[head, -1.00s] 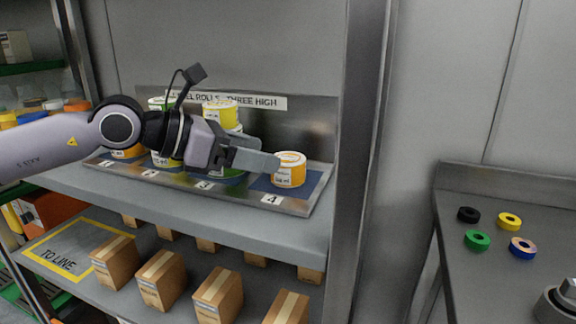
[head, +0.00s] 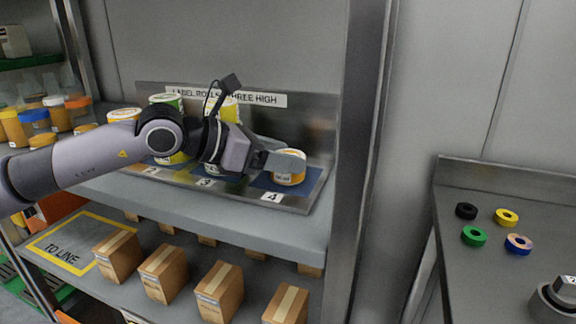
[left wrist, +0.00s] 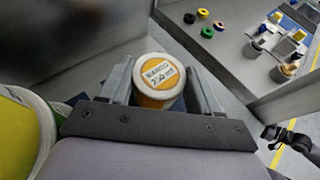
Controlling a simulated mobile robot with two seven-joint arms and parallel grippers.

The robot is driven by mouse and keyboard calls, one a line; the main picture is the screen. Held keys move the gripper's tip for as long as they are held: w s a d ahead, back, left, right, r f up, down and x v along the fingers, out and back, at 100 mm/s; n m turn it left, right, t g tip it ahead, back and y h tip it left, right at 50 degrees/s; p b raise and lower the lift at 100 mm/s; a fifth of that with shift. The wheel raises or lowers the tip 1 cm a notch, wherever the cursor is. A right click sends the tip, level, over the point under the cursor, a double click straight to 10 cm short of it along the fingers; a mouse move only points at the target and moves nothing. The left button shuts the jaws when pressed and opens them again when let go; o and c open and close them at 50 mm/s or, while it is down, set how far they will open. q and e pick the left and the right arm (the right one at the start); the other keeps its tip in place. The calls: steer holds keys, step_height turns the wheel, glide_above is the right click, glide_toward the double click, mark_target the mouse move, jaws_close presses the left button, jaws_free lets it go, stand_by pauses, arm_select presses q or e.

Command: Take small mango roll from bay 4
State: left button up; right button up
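In the left wrist view the mango roll (left wrist: 158,78) sits upright between the two fingers. My left gripper (head: 283,163) is at the roll, a finger covering part of it in the head view. The fingers are apart, with a narrow gap showing on the right side, so it looks open around the roll. My right gripper is not clearly seen.
Stacked yellow and green rolls stand in the bays left of bay 4, partly behind my arm. A metal post (head: 358,160) rises close on the right. Cartons (head: 219,292) stand on the shelf below. A side bench (head: 460,270) holds several coloured rings.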

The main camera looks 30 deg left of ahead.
arm_select(q)
steer(key=shift+c, duration=1.2)
steer(key=shift+r, duration=0.1)
